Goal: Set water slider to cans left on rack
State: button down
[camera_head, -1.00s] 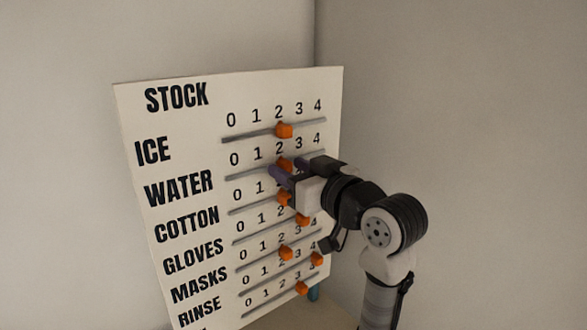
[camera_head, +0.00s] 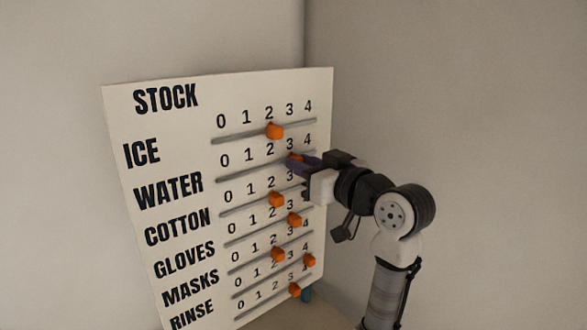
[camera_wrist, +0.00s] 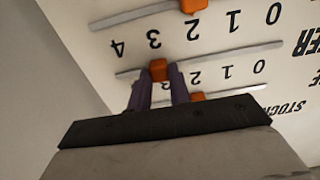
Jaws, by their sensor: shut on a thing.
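The white stock board (camera_head: 118,120) stands upright with labelled rows and orange sliders on grey tracks. The water slider (camera_head: 296,158) is at about the 3 on its row, partly hidden by my gripper (camera_head: 297,161) in the head view. In the wrist view, which shows the board upside down, the water slider (camera_wrist: 160,70) sits between the two purple fingers of my gripper (camera_wrist: 160,82), close to the 3. My gripper is shut on it. No rack or cans are in view.
The ice slider (camera_head: 274,131) above is near 2, and the cotton slider (camera_head: 276,199) below is near 2. Several more orange sliders sit lower down.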

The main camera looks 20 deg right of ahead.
jog(key=c, duration=1.3)
grip_release()
jog(key=b+v, duration=0.4)
jog(key=v, duration=1)
jog(key=shift+w, duration=0.1)
jog(key=shift+f, duration=0.1)
